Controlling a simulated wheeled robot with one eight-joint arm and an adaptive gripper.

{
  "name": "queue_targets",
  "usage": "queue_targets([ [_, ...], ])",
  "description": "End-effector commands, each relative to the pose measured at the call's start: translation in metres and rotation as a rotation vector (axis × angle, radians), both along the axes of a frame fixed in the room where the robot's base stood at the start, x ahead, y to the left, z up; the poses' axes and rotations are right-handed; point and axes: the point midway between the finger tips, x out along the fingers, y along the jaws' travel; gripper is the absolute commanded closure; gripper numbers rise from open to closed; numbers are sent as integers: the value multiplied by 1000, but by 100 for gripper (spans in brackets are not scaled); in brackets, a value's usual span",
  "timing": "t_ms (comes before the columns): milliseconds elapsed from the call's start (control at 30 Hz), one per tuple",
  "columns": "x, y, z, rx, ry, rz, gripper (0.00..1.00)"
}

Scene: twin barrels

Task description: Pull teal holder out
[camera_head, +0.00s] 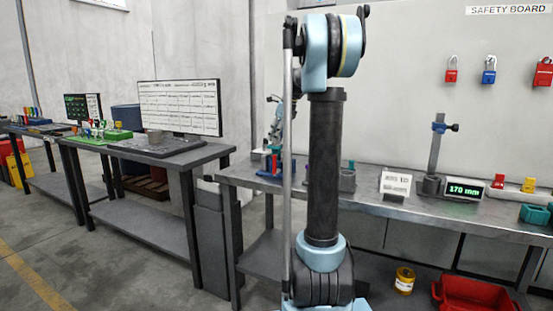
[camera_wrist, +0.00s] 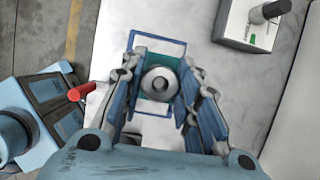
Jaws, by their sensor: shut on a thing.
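In the wrist view, my gripper (camera_wrist: 159,72) is closed around a piece with a round grey knob (camera_wrist: 161,83) on top. Teal surface (camera_wrist: 146,78) of the holder shows under and beside the knob, between the two fingers. A blue rectangular frame (camera_wrist: 158,39) surrounds the teal part. My fingers hide the sides of the piece, so I cannot tell how far it sits inside the frame. In the head view, my own arm largely hides the gripper and the holder.
A red handle (camera_wrist: 82,91) sticks out to the left of my gripper. A grey box (camera_wrist: 247,33) with a knob stands at the upper right of the wrist view. The workbench (camera_head: 420,212) carries a display (camera_head: 465,189) and a teal bin (camera_head: 534,214) further right.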

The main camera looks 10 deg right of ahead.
Motion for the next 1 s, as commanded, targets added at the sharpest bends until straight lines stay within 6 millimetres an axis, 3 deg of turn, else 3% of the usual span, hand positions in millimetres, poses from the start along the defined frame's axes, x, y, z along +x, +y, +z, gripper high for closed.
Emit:
queue_targets([
  [633,0,0,25,0,0,0,100],
  [1000,0,0,27,0,0,0,100],
])
